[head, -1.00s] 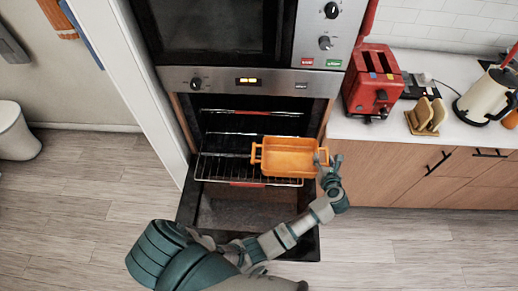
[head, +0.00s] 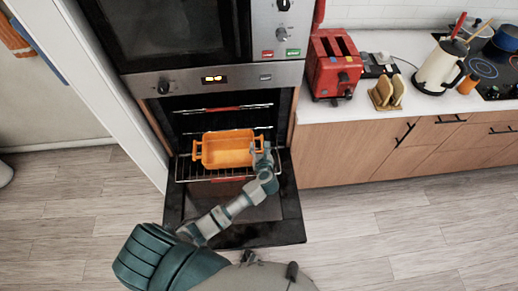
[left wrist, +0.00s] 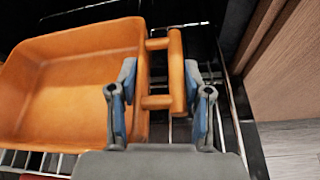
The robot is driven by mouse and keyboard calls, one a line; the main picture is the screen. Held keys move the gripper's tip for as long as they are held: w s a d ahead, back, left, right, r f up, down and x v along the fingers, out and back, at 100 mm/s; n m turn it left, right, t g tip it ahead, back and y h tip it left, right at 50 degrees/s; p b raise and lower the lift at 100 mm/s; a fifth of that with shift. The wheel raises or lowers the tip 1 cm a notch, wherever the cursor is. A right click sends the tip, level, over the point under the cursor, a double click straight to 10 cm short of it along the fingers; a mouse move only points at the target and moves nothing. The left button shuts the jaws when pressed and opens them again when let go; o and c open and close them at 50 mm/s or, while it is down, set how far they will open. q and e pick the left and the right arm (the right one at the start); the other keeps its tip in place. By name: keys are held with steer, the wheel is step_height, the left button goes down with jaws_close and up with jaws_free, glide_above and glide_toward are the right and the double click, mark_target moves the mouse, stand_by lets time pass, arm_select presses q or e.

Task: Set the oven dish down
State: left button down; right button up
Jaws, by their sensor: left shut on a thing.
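The orange oven dish (head: 228,149) is a rectangular pan with a loop handle at each end, and it looks empty. It sits level over the pulled-out wire rack (head: 186,177) of the open oven; whether it rests on the rack I cannot tell. My left gripper (head: 262,156) is at its right end, shut on it. In the left wrist view, the fingers of my left gripper (left wrist: 160,84) straddle the right wall and handle of the dish (left wrist: 75,85). My right gripper is not in view.
The oven door (head: 275,228) hangs open below the rack. A white panel (head: 125,90) stands left of the oven. Right of it is a counter with a red toaster (head: 333,66), bread slices (head: 388,92), a cream kettle (head: 440,66) and a hob (head: 490,75). Wooden drawers (head: 345,150) stand below.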

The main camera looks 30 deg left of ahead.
arm_select(q)
steer(key=shift+a+f, duration=0.15)
steer(key=shift+f, duration=0.2)
steer(key=shift+a+f, duration=0.15)
steer(key=shift+a, duration=0.5)
steer(key=c, duration=0.8)
jaws_free()
steer(key=shift+a+f, duration=0.15)
steer(key=shift+a, duration=0.1)
steer(key=shift+c, duration=0.2)
steer(key=o, duration=0.3)
steer(key=shift+a, duration=0.1)
steer(key=shift+o, duration=0.2)
steer(key=shift+d, duration=0.8)
steer(key=v, duration=0.6)
steer(key=shift+a, duration=0.2)
steer(key=shift+v, duration=2.9)
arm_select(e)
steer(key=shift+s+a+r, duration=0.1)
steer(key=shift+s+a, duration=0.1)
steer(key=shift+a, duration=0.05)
